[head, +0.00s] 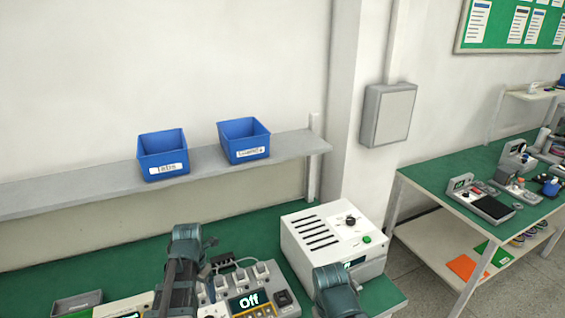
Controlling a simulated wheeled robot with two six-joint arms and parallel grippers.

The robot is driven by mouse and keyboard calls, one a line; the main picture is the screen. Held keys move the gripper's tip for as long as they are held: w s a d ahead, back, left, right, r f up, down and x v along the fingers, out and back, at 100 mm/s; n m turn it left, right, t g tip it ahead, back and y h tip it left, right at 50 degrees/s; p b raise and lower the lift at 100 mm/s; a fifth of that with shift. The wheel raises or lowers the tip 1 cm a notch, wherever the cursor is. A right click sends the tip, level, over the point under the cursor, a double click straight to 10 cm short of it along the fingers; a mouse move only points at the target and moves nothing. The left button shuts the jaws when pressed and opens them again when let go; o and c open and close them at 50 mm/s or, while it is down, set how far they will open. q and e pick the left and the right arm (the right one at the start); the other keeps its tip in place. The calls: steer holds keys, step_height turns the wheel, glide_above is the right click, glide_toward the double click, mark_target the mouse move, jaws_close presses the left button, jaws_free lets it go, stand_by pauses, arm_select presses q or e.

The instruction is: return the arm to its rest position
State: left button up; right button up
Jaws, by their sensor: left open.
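My left arm stands up at the bottom, left of centre, over the green bench (110,265). Its gripper (208,258) is open, with nothing seen between its fingers, and is in front of the left edge of a grey control box (250,283) with a display reading "Off". I cannot tell whether it touches the box. A teal link of my right arm (338,290) shows at the bottom, in front of a white power unit; its gripper is out of view.
The white power unit (318,240) stands right of the control box. A grey tray (77,303) lies at lower left. Two blue bins (163,154) (244,139) sit on a wall shelf (90,190). Another green bench (430,172) with devices is at right, beyond a floor gap.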

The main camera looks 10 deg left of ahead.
arm_select(q)
steer(key=s+d+f+n+b, duration=0.1)
steer(key=s+d+n, duration=0.3)
steer(key=d+n, duration=0.8)
steer(key=s+d+n+y+b, duration=0.1)
steer(key=s+d+n, duration=0.3)
steer(key=d+n, duration=0.9)
steer(key=shift+s+f+n, duration=0.2)
steer(key=shift+f+n, duration=0.2)
steer(key=shift+n, duration=4.8)
